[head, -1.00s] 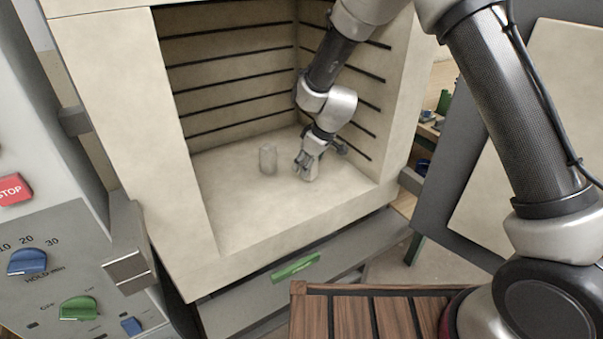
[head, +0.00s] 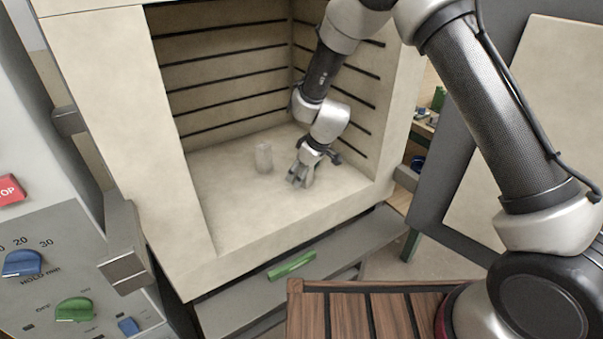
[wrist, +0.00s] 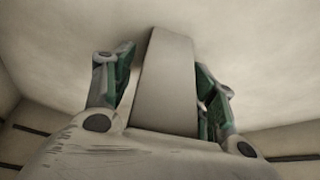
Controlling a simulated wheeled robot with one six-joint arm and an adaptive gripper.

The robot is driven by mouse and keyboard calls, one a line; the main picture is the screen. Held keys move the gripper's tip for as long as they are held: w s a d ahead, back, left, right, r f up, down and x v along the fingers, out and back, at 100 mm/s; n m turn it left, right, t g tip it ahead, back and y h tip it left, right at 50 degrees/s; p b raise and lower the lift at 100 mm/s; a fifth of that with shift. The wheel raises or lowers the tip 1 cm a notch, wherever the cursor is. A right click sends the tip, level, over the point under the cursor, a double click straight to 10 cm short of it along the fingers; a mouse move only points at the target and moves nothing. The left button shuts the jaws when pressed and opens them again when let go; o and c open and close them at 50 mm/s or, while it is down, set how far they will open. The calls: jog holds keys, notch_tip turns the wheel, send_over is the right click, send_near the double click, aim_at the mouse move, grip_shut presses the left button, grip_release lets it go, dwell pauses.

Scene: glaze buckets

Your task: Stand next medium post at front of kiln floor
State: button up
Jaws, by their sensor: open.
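My gripper (head: 302,181) points down at the kiln floor (head: 235,205), right of centre, inside the open kiln. In the wrist view its green-lined fingers (wrist: 160,85) are open on either side of a pale grey post (wrist: 167,80). There is a clear gap between the left finger and this post; the right finger is close to it. The post's far end appears to meet the floor, but I cannot tell for sure that it bears on it. In the head view the fingers mostly hide this post. Another pale post (head: 263,158) stands upright on the floor to the left.
Slotted kiln walls (head: 230,75) close in behind and to the right of my arm. The open kiln door (head: 510,130) is at the right. A slatted wooden surface (head: 345,315) lies in front. The floor's front left is clear.

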jog(key=v, duration=1.2)
jog(key=shift+r, duration=0.25)
jog(key=s+d+r+m, duration=0.2)
jog(key=s+d+r, duration=0.2)
jog(key=d+r, duration=0.45)
jog(key=s+d+r+m, duration=0.2)
jog(key=s+d+r, duration=0.1)
jog(key=d+r, duration=0.5)
jog(key=s+d+r+m+h, duration=0.2)
jog(key=s+d+m, duration=0.1)
jog(key=s+d, duration=0.6)
jog(key=s+d+r+m+t+h, duration=0.1)
jog(key=s+d+r+m, duration=0.2)
jog(key=s+d, duration=0.5)
jog(key=s+m, duration=0.1)
jog(key=s, duration=0.4)
jog(key=shift+d+t+h, duration=0.3)
jog(key=shift+d+h, duration=0.1)
